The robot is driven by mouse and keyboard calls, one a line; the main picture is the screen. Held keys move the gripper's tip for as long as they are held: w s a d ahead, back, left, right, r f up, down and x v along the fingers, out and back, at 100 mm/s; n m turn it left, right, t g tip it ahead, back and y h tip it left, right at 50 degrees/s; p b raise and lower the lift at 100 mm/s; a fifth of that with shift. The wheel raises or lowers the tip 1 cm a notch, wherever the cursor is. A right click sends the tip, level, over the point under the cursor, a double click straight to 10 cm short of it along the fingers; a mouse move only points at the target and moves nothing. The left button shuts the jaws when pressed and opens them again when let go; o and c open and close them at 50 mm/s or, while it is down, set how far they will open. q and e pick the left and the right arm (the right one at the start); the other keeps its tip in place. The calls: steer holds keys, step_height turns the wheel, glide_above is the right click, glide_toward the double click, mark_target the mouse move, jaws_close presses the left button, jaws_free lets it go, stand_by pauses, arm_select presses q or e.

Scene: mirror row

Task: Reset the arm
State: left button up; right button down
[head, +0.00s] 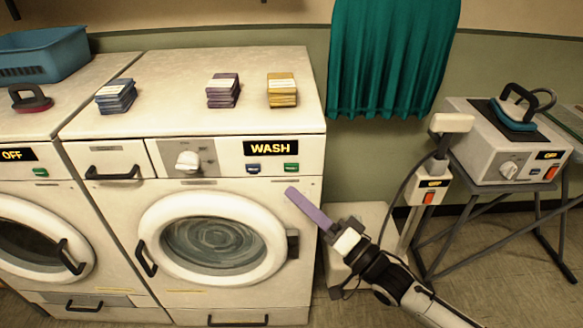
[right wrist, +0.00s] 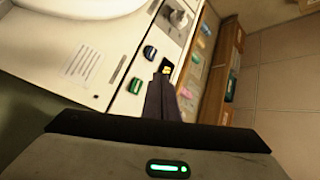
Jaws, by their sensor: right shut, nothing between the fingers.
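My right gripper (head: 293,193) reaches in from the lower right of the head view, with its long purple fingers together and nothing between them. Its tip lies in front of the right washer's (head: 225,100) upper right front, just below the green button (head: 291,167). I cannot tell how wide the gap to the panel is. In the right wrist view the gripper (right wrist: 163,78) shows as dark fingers pointing toward the white panel. The blue button (right wrist: 149,52) and green button (right wrist: 135,86) are to the left of the fingers there. My left gripper is not in view.
The washer display (head: 271,148) reads WASH; its round door (head: 213,238) is shut. Folded blue (head: 116,96), purple (head: 223,90) and yellow (head: 282,90) stacks lie on top. A blue basket (head: 45,52) stands at the left. A grey machine (head: 490,145) on a stand is at the right.

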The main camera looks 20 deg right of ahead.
steer(key=s+f+n+g+h, duration=0.7)
steer(key=s+f+n+g, duration=0.1)
steer(key=s+f, duration=1.6)
step_height(320, 180, down, 3)
steer(key=shift+f+g, duration=0.2)
steer(key=shift+g, duration=0.7)
steer(key=shift+s, duration=0.1)
stand_by(4.4)
